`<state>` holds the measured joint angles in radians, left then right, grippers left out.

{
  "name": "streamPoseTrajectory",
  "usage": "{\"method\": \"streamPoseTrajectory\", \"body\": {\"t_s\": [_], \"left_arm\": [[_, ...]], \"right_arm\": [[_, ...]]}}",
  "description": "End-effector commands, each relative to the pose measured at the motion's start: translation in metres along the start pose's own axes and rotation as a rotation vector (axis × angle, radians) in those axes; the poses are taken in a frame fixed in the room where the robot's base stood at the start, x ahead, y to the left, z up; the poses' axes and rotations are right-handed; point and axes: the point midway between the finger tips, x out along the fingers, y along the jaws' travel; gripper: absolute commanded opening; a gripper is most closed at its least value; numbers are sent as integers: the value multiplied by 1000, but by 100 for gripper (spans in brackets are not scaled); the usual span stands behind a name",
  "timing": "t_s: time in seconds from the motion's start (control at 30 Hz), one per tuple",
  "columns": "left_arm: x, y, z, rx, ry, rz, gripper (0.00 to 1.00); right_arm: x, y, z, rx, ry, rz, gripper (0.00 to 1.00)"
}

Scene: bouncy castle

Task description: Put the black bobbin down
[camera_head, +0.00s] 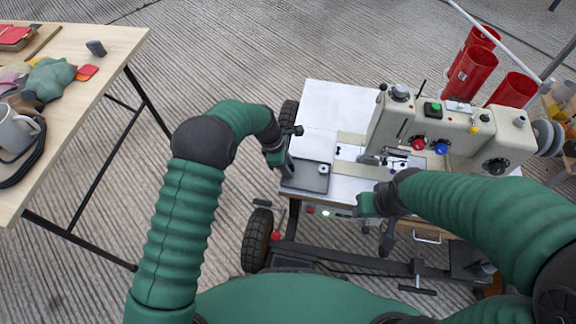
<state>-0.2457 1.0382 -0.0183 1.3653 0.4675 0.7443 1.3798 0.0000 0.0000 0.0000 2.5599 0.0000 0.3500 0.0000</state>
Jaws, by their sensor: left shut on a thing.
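My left gripper (287,168) is over the left edge of a dark grey tray (309,184) on the sewing table. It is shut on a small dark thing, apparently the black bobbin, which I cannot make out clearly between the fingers. A small pale ring-shaped piece with a dark centre (323,169) lies on the tray, right of the gripper. My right gripper (387,238) hangs at the front edge of the table, below its green wrist. Its fingers are too dark and small to judge.
A cream sewing machine (455,135) with coloured knobs fills the right of the wheeled white table (325,104). Red cylinders (472,72) stand behind it. A wooden table (100,45) at the left holds a mug (15,130) and cloth. Open floor lies between the tables.

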Motion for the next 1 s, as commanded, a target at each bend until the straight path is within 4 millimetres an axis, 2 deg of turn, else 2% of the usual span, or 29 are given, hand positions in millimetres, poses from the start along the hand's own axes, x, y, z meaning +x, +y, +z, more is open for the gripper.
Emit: {"method": "streamPoseTrajectory", "body": {"t_s": [0.2, 0.23, 0.37, 0.83, 0.93, 1.0], "left_arm": [[8, -1, -4, -2, 4, -3, 0], [8, -1, -5, -2, 5, -3, 32], [9, -2, -5, -3, 6, -6, 49], [9, -5, -5, -1, 6, -14, 50], [-2, -4, -1, -1, 6, -12, 50], [-23, -3, 0, -3, 5, -10, 50]], "right_arm": [[1, 0, 0, 0, 0, 0, 52], [1, 0, 0, 0, 0, 0, 52], [1, 0, 0, 0, 0, 0, 52], [2, 0, 0, 0, 0, 0, 52], [2, 0, 0, 0, 0, 0, 52], [-9, 0, -2, 0, -1, 0, 52]]}}
